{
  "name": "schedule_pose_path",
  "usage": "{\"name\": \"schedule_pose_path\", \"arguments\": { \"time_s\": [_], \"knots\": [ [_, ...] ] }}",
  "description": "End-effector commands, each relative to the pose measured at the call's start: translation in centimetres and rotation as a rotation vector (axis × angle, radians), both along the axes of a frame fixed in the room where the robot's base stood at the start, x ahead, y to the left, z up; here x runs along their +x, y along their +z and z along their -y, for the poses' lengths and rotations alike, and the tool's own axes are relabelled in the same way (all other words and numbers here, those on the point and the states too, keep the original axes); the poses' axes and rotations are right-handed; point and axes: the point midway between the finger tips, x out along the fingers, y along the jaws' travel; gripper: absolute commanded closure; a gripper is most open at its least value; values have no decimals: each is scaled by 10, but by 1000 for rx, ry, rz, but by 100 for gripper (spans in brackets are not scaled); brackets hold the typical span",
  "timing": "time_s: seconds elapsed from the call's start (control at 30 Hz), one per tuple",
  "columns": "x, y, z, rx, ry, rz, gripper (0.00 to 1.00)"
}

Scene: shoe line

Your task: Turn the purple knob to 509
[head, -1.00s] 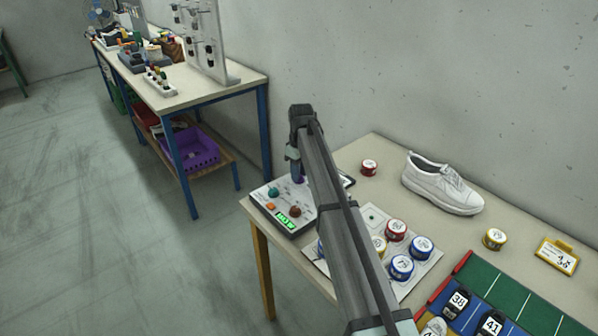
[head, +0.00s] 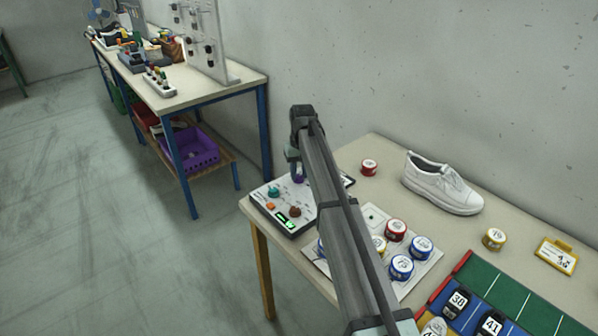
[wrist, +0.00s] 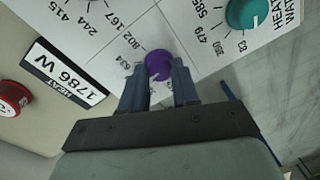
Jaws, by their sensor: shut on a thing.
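The purple knob (wrist: 159,64) sits on the white control panel (wrist: 115,30), with printed numbers around it; 802, 167 and 634 can be made out in the wrist view, and 509 cannot. My gripper (wrist: 160,82) is shut on the purple knob, one blue finger on each side. In the head view the knob (head: 298,178) shows just under my gripper (head: 296,168), partly hidden by it.
A teal knob (wrist: 247,13) is close by on the panel. A label reading 1786 W (wrist: 65,72) and a red-lidded tin (wrist: 14,98) are on the other side. Several tins, a white shoe (head: 441,184) and a green-blue tray (head: 498,282) occupy the table to the right.

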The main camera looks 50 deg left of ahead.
Motion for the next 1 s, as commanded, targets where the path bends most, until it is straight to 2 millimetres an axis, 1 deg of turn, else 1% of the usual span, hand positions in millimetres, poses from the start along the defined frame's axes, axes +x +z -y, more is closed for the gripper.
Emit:
{"name": "schedule_pose_path", "arguments": {
  "time_s": [0.23,0.6,0.63,0.87,0.9,1.0],
  "knots": [
    [0,0,0,0,-43,-1,100],
    [0,0,0,0,-46,-1,100],
    [0,0,0,0,-46,-1,68],
    [0,0,0,0,-46,0,46],
    [0,0,0,0,-46,0,44],
    [0,0,0,0,-45,0,44]
  ]
}}
